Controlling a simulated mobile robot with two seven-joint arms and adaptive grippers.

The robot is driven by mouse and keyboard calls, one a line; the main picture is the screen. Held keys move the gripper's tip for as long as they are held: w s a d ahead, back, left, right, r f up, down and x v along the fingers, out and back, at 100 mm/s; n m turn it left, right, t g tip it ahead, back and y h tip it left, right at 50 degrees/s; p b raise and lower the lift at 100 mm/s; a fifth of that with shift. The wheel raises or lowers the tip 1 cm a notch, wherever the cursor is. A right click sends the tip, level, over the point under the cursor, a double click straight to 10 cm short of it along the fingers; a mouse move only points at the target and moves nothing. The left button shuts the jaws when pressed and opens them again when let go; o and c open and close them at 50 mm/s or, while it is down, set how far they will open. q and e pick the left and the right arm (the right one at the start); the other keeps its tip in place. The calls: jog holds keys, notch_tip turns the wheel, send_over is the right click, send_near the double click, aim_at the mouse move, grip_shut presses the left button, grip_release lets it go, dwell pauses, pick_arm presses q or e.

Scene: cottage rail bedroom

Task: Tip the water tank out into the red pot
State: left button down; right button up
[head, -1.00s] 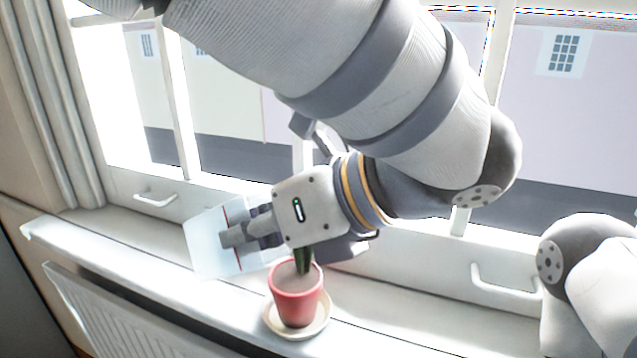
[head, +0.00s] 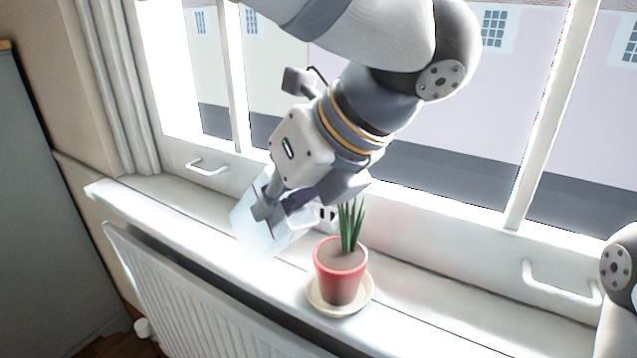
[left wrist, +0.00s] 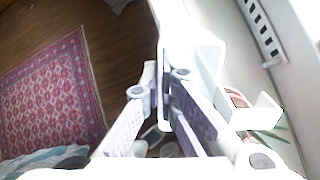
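The red pot (head: 340,282) holds a spiky green plant and stands upright on a cream saucer (head: 318,305) on the windowsill. The water tank (head: 252,225) is a pale, see-through box, tilted, left of the pot and apart from it. My left gripper (head: 268,207) is shut on the tank, its fingers pointing down and left. In the left wrist view the fingers (left wrist: 163,85) close on the pale tank (left wrist: 195,50), and part of the red pot (left wrist: 238,98) shows to the right. The water inside cannot be made out. My right gripper is out of view.
The white windowsill (head: 430,298) is clear right of the saucer. A white radiator (head: 190,305) is below it. Window handles (head: 207,168) and the glass are close behind.

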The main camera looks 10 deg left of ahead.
aim_at(252, 224)
pick_arm(q)
jog(key=shift+w+a+f+h, duration=0.1)
jog(key=shift+w+a+h, duration=0.05)
jog(key=shift+a+h, duration=0.4)
jog(key=shift+w+a+f+g+h, duration=0.15)
jog(key=shift+a+g+h, duration=0.1)
jog(key=shift+a+h, duration=0.3)
jog(key=shift+w+a+f+g+h, duration=0.1)
jog(key=shift+a+g+h, duration=0.15)
jog(key=shift+a+h, duration=0.25)
jog(key=shift+w+a+f+g+h, duration=0.1)
jog(key=shift+w+a+g+h, duration=0.1)
jog(key=shift+a+h, duration=0.3)
jog(key=shift+w+a+f+g+h, duration=0.1)
jog(key=shift+w+a+g+h, duration=0.1)
jog(key=shift+a+h, duration=0.3)
jog(key=shift+d, duration=0.15)
jog(key=shift+w+a+f+g+h, duration=0.1)
jog(key=shift+w+a+g+h, duration=0.1)
jog(key=shift+a+h, duration=0.35)
jog(key=shift+w+a+f+g+h, duration=0.1)
jog(key=shift+a+g+h, duration=0.1)
jog(key=shift+a+h, duration=0.35)
